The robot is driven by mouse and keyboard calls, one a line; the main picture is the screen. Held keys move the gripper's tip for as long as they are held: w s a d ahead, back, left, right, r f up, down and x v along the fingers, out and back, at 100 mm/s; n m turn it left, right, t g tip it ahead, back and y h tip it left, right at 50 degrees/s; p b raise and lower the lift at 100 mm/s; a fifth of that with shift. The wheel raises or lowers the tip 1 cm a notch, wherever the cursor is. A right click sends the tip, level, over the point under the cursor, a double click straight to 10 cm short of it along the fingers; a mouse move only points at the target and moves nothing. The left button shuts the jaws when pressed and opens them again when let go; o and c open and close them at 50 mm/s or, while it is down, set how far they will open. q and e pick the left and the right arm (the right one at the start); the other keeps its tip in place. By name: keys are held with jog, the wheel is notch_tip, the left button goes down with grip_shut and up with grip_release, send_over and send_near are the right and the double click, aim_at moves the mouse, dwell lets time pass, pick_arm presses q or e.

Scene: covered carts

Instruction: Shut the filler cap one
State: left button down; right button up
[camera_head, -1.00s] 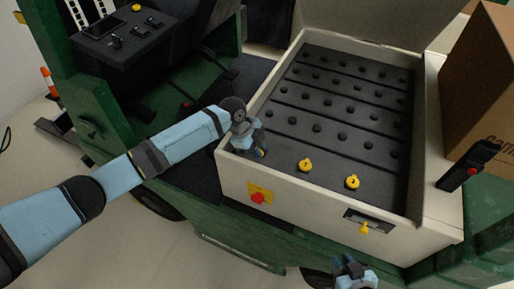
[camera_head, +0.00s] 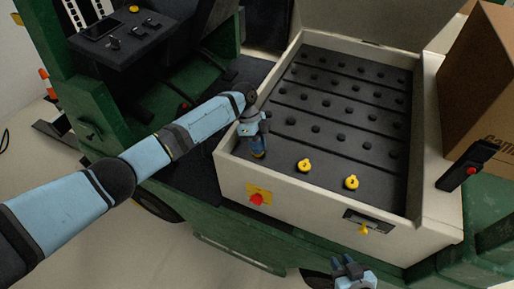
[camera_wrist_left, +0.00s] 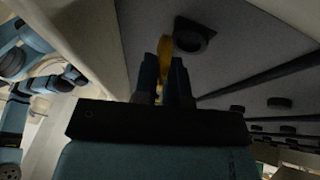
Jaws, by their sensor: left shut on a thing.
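My left gripper (camera_head: 258,150) is at the front left corner inside the cream battery box. It is shut on a yellow cap, filler cap one (camera_wrist_left: 165,52), which shows edge-on between the fingers in the left wrist view. The cap stands up beside a dark round filler opening (camera_wrist_left: 193,36), not lying flat over it. In the head view the gripper mostly hides this cap. Two more yellow caps, marked 2 (camera_head: 304,166) and 3 (camera_head: 351,182), sit to the right in the same row. My right gripper (camera_head: 350,265) is low at the bottom edge, away from the caps; its jaw gap is unclear.
The battery box walls (camera_head: 240,168) rise around the dark battery top. A red knob on a yellow plate (camera_head: 257,195) and a yellow-handled latch (camera_head: 363,229) are on its front. A cardboard box (camera_head: 485,90) and a dark handle with a red button (camera_head: 470,166) stand right.

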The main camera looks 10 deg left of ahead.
pick_arm(q)
jog(key=shift+w+d+f+g+y+b, duration=0.15)
jog(key=shift+w+g+y+b, duration=0.25)
jog(key=shift+g+b, duration=0.55)
jog(key=shift+w, duration=0.1)
jog(key=shift+n, duration=0.3)
jog(key=c, duration=1.2)
grip_release()
jog(key=b+v, duration=0.2)
jog(key=v, duration=1.2)
jog(key=shift+f, duration=0.15)
jog(key=shift+w, duration=0.15)
